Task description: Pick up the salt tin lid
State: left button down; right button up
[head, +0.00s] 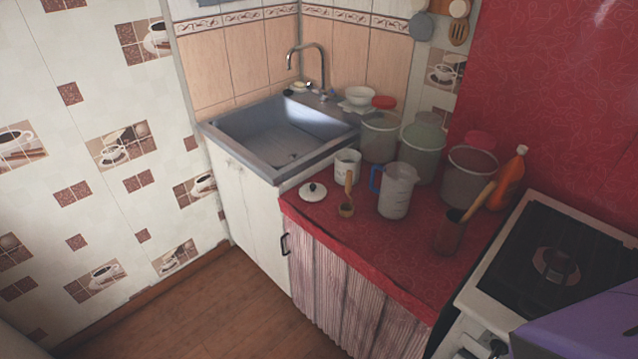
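A small round white lid (312,196) with a dark knob lies flat on the red oilcloth counter (400,246), near its left front corner by the sink. It looks like the salt tin lid. A white tin (346,171) stands upright just behind and to the right of it, apart from it. A wooden ladle (347,208) is close to the lid's right side. Neither of my grippers is in view.
The sink (282,133) is at the left, the stove (560,262) at the right. The counter's front strip is clear.

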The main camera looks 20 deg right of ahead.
aim_at(309, 191)
jog(key=i+j+z, duration=0.1)
jog(key=z, duration=1.05)
jog(key=i+j+z, duration=0.1)
jog(key=j+z, duration=0.15)
jog(key=i+j+z, duration=0.1)
jog(key=j+z, duration=0.15)
jog(key=j, duration=0.2)
jog(key=j+z, duration=0.55)
jog(key=j, duration=0.9)
jog(key=j+z, duration=0.1)
jog(key=j, duration=1)
